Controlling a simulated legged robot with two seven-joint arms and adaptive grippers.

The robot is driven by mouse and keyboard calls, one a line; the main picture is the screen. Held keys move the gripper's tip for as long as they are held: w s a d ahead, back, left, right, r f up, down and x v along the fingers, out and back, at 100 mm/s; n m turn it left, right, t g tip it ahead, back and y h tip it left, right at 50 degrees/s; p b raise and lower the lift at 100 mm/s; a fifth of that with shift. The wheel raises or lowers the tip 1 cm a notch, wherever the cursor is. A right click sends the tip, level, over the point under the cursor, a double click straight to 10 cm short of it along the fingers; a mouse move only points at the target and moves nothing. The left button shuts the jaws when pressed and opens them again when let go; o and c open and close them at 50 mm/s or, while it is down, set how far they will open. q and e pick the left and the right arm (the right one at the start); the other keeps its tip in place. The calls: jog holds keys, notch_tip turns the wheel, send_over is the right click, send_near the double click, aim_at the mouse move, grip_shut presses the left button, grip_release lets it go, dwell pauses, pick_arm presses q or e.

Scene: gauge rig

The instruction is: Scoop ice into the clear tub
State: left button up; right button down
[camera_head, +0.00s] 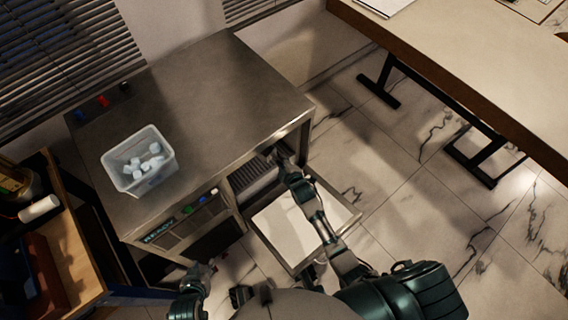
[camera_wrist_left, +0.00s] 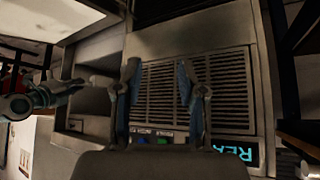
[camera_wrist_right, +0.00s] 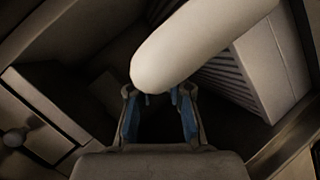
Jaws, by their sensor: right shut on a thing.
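The clear tub (camera_head: 112,172) stands upright on the metal top of the ice machine (camera_head: 215,85), with several white ice pieces (camera_head: 150,161) in it. My right gripper (camera_head: 277,157) reaches into the machine's open front bay. In the right wrist view my right gripper (camera_wrist_right: 158,93) is shut on a pale, round-ended thing, probably the scoop (camera_wrist_right: 195,45); its far part runs out of the frame. In the head view the scoop cannot be made out. My left gripper (camera_head: 203,270) is low before the machine's front; in the left wrist view it (camera_wrist_left: 158,78) is open and empty, facing the vent grille (camera_wrist_left: 225,85).
The machine's door (camera_head: 290,228) hangs open below my right arm. A wooden cart (camera_head: 70,250) with a white cylinder (camera_head: 40,208) stands at the left. A long table (camera_head: 470,75) stands at the upper right. Marble floor between is clear.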

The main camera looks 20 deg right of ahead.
aim_at(271, 156)
jog(key=w+a+f+b, duration=0.1)
jog(key=w+a+b, duration=0.1)
jog(key=w, duration=0.1)
jog(key=shift+f, duration=0.35)
jog(key=b+x, duration=0.2)
jog(key=x, duration=0.1)
jog(key=shift+w+a+f, duration=0.15)
jog(key=shift+w+f, duration=0.05)
jog(key=shift+w, duration=0.05)
jog(key=shift+w+a, duration=0.3)
pick_arm(q)
jog(key=w+d+r+t+h, duration=0.3)
jog(key=w+r+t, duration=0.6)
jog(key=r, duration=0.1)
jog(key=shift+d+t, duration=0.2)
jog(key=shift+t, duration=0.1)
jog(key=shift+d, duration=0.15)
pick_arm(e)
jog(key=shift+d, duration=0.1)
pick_arm(q)
jog(key=shift+f, duration=0.15)
